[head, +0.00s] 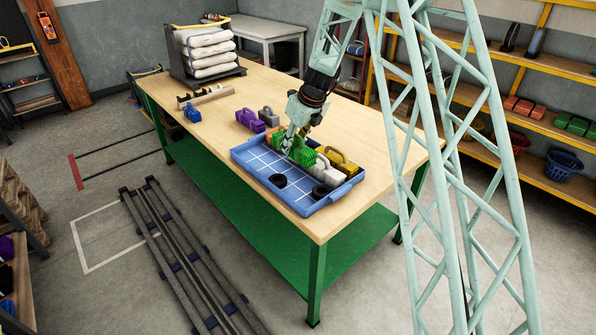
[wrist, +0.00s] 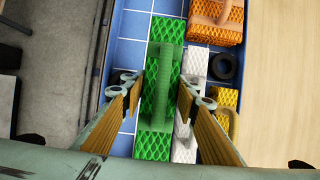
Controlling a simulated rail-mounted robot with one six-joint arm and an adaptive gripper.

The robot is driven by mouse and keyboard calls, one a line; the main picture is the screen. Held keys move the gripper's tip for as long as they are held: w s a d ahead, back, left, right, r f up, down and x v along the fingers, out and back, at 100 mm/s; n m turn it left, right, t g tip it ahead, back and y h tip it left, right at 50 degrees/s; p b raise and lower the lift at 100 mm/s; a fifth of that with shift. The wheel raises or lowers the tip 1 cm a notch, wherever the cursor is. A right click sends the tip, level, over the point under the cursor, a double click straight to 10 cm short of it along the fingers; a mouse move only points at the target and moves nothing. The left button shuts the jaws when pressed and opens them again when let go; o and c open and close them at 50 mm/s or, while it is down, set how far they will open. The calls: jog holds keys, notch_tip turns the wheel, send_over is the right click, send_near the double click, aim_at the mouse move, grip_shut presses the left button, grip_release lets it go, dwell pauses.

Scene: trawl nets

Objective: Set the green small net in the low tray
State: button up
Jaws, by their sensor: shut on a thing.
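The green small net (head: 304,157) is a mesh block with a handle on top. My gripper (head: 292,146) is shut on it, with the fingers on either side of the handle in the wrist view, where the net (wrist: 162,88) runs upright through the middle. The low tray (head: 262,171) is blue with a white grid, and the green net is over or in its back part. I cannot tell whether the net's underside touches the tray floor. My gripper hides part of the net in the head view.
A white net (head: 321,168) is close on the green net's right, with a yellow net (head: 345,165) beyond. Black rings (head: 278,180) lie in the tray. An orange net (wrist: 215,22) is at the wrist view's top. Purple nets (head: 249,119) stand behind. The tray's front left is mostly clear.

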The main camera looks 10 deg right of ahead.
dwell(0.4)
jog(key=b, duration=0.2)
send_over(290, 173)
jog(key=s+d, duration=0.1)
jog(key=s, duration=0.1)
jog(key=shift+w+f, duration=0.2)
jog(key=shift+f, duration=2.3)
jog(key=shift+f+b, duration=0.7)
jog(key=shift+f, duration=1.8)
jog(key=shift+f, duration=0.15)
jog(key=o, duration=0.7)
